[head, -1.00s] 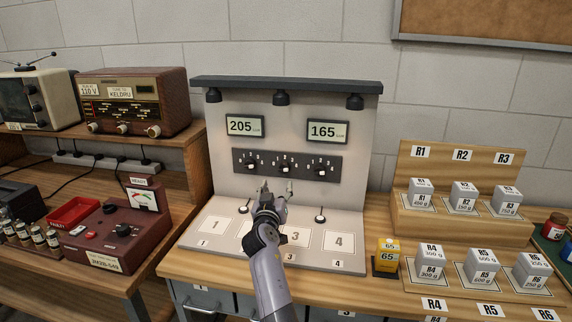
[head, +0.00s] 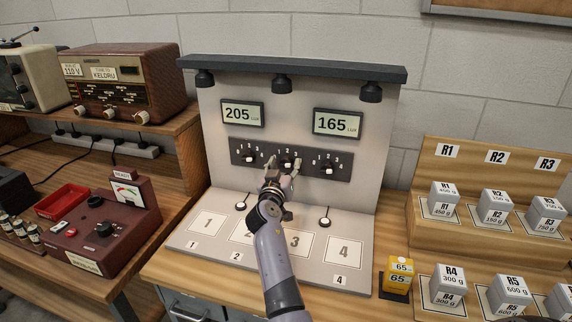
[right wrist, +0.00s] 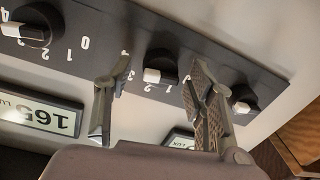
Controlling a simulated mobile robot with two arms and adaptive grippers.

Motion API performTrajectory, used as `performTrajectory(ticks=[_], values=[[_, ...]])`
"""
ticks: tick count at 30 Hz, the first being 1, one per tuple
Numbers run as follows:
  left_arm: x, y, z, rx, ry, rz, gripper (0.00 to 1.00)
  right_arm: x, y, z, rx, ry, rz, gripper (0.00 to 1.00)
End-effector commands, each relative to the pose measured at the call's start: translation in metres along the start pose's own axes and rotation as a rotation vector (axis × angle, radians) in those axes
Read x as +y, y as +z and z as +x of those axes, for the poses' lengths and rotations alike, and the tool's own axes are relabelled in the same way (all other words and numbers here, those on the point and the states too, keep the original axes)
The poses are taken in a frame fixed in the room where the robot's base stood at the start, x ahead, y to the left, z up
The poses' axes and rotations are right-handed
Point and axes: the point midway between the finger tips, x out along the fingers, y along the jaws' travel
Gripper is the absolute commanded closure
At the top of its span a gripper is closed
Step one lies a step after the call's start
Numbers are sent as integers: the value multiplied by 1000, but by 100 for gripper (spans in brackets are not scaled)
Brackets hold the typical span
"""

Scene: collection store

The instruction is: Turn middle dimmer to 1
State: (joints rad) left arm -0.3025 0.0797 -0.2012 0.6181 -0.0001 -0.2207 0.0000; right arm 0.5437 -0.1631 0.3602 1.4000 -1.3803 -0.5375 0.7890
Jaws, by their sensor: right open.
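The middle dimmer (head: 289,162), a dark knob with a white mark, sits on the black strip (head: 341,161) of the grey light panel. In the right wrist view the middle dimmer (right wrist: 162,66) shows upside down, its white mark beside the small numbers. I cannot tell which number it points to. My right gripper (head: 282,169) is open in front of it. Its two fingers (right wrist: 154,100) are spread either side of the middle dimmer, with nothing between them that I can see gripped. My left gripper is not in view.
The left dimmer (head: 248,158) and right dimmer (head: 327,168) flank it closely. Displays read 205 (head: 242,114) and 165 (head: 338,123). Two small toggles (head: 325,222) stand on the base below. Labelled weight blocks (head: 449,286) are at the right, a radio (head: 122,82) at the left.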

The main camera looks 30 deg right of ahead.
Motion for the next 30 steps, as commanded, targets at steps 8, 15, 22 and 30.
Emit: performTrajectory(ticks=[8, 15, 22, 30], values=[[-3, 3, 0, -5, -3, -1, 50, 0, 0, 0, 0, 0, 0, 60], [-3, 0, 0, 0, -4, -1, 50, 0, 0, 0, 0, 0, 0, 76], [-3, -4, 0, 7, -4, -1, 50, 0, 0, 0, 0, 0, 0, 92], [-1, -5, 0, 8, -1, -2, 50, 0, 0, 0, 0, 0, -9, 98]])
